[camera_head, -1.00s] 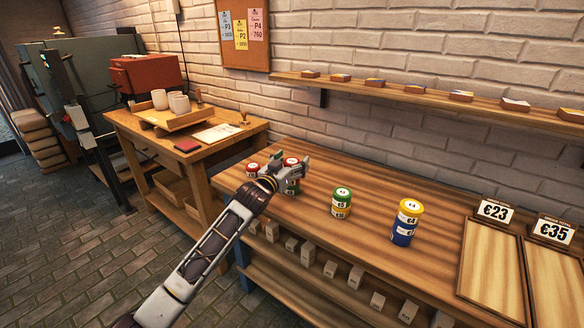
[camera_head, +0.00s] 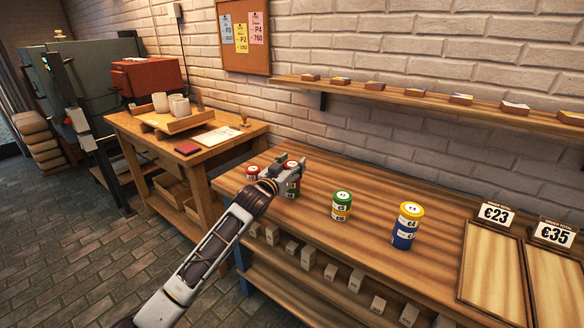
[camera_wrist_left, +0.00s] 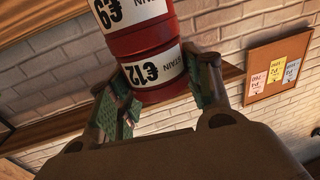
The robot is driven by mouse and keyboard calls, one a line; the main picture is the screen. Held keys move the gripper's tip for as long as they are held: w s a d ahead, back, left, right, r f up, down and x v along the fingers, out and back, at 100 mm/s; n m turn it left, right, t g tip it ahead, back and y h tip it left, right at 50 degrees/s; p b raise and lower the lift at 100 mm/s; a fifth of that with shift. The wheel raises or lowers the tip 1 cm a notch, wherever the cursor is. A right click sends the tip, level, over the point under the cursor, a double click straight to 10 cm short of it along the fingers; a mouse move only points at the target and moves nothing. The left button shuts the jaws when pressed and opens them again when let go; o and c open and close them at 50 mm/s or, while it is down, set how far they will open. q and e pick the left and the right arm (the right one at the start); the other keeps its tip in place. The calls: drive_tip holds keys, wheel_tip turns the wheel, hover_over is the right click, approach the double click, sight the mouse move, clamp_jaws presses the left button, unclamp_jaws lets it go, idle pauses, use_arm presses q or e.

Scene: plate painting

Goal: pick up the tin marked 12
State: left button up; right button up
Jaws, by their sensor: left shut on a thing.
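The tin marked 12 (camera_wrist_left: 155,72) is red with a white label and shows upside down in the left wrist view. My left gripper (camera_wrist_left: 162,90) is shut on it, one green-padded finger at each side. Another red tin (camera_wrist_left: 135,15), marked 9, is lined up end to end with it at the picture's top; I cannot tell whether they touch. In the head view my left gripper (camera_head: 290,172) is at the bench's left part, and the red tin (camera_head: 291,162) shows partly behind the fingers. My right gripper is not in view.
A red tin (camera_head: 252,173) stands just left of my gripper. Two stacks stand to the right: green (camera_head: 342,197) over yellow, and yellow (camera_head: 411,211) over blue. Wooden trays (camera_head: 492,270) with price signs lie farther right. A wall shelf (camera_head: 420,99) runs behind the bench.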

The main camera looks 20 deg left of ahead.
sight(292, 164)
use_arm(q)
drive_tip(key=shift+r, duration=0.6)
wheel_tip(292, 164, up, 5)
drive_tip(key=shift+f+p, duration=0.2)
drive_tip(key=shift+p, duration=0.55)
wheel_tip(292, 164, up, 3)
drive_tip(key=shift+f+p, duration=0.15)
drive_tip(key=shift+p, duration=0.15)
drive_tip(key=shift+r, duration=0.8)
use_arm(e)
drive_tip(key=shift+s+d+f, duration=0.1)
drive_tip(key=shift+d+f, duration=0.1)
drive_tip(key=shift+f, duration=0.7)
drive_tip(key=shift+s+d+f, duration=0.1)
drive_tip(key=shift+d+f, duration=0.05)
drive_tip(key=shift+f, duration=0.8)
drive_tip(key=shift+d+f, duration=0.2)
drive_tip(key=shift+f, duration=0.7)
